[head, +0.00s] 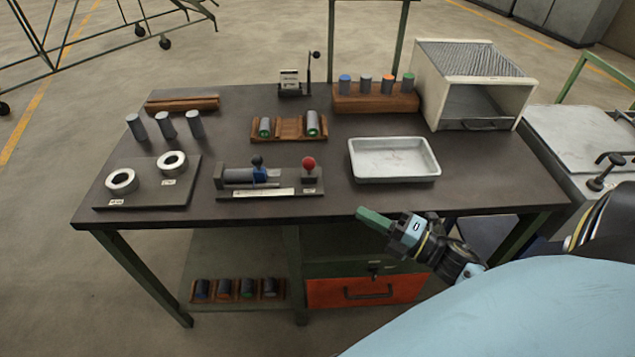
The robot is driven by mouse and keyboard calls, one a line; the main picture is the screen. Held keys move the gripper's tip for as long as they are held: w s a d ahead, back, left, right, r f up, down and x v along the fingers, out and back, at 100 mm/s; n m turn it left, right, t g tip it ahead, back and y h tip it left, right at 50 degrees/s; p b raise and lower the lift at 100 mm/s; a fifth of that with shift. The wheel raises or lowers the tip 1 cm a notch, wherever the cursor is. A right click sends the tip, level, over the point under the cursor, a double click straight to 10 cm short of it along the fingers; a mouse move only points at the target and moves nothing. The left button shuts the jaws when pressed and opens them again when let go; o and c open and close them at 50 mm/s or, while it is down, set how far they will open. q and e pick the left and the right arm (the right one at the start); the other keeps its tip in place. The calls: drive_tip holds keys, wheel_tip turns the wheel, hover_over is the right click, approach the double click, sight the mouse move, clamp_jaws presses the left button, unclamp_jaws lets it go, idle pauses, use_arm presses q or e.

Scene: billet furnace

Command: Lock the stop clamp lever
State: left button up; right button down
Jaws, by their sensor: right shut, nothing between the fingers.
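A dark measuring fixture (232,192) with a pale scale strip lies at the front middle of the table. A blue stop block (260,175) sits on it, with a black-knobbed lever (257,161) standing up from it. A red-knobbed lever (309,164) stands upright at the fixture's right end. Which of the two is the clamp lever, I cannot tell. My right gripper (362,216) is shut and empty, its green fingers near the table's front edge, to the right of and nearer than the fixture, apart from it. My left gripper is out of view.
A metal tray (433,172) stands right of the fixture. A plate with two rings (185,195) is to its left. Behind are a wooden cradle with two cylinders (289,137), a rack of several cylinders (350,103) and an open-fronted box (420,92). Bare tabletop surrounds the fixture.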

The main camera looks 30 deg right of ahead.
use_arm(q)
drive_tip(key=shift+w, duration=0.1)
use_arm(e)
drive_tip(key=shift+a+r+n, duration=0.2)
drive_tip(key=shift+r+n, duration=0.2)
drive_tip(key=shift+r, duration=0.1)
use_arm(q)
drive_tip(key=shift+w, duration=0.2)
use_arm(e)
drive_tip(key=p, duration=0.1)
approach(309, 168)
drive_tip(key=w+a, duration=0.2)
drive_tip(key=a, duration=0.2)
drive_tip(key=w, duration=0.2)
drive_tip(key=shift+w+d+f, duration=0.15)
drive_tip(key=shift+w+d, duration=0.15)
drive_tip(key=shift+w, duration=0.1)
drive_tip(key=shift+w+d, duration=0.15)
drive_tip(key=shift+w, duration=0.25)
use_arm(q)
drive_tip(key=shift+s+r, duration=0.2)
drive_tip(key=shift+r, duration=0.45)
